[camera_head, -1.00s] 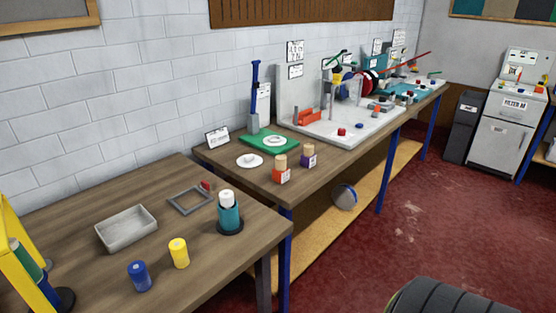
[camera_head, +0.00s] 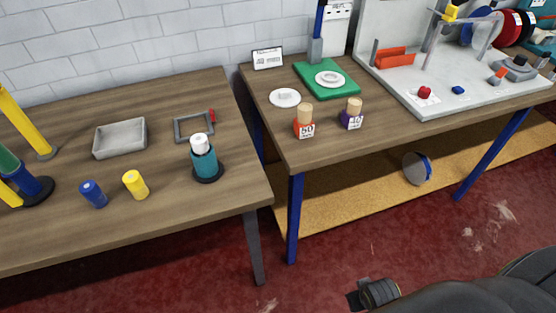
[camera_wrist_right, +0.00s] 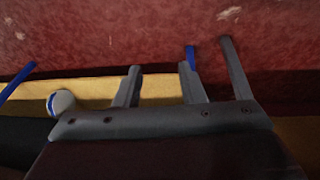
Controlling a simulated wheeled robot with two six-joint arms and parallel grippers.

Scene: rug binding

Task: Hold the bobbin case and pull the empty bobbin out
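No part is plainly readable as the bobbin case or the empty bobbin. A teal cylinder with a white top (camera_head: 204,162) stands upright on a black round base on the left table. A grey block (camera_head: 516,66) with a round top sits on the white machine plate at the right; its details are too small to tell. My right gripper (camera_wrist_right: 162,72) is open and empty in the right wrist view, over the lower shelf and red floor. A dark part of my arm shows at the lower right of the head view. My left gripper is not in view.
The left table (camera_head: 60,245) holds a grey tray (camera_head: 120,150), a square grey frame (camera_head: 178,130), and blue (camera_head: 93,194) and yellow (camera_head: 135,185) cylinders. A gap separates the tables.

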